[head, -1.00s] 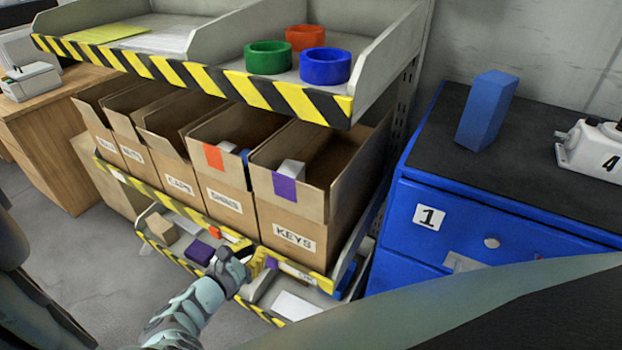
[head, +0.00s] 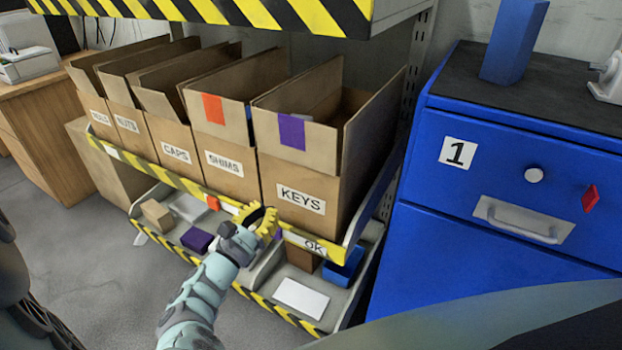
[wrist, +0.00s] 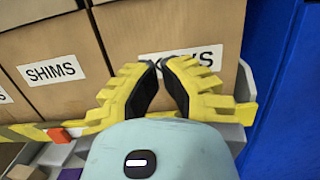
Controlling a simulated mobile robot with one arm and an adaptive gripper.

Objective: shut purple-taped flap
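The purple-taped flap (head: 277,128) stands up along the front of the KEYS box (head: 280,172), which is open at the top. My gripper (head: 268,215) is in front of that box near the shelf's striped lip, below the flap. In the wrist view, my gripper (wrist: 160,65) has its yellow fingertips drawn together before the KEYS label, with nothing visible between them. The flap is out of the wrist view.
The SHIMS box (head: 228,172) with orange tape stands left of the KEYS box, with more open boxes beyond. A striped upper shelf (head: 330,15) overhangs them. A blue cabinet (head: 500,210) stands close on the right. A lower shelf holds small blocks.

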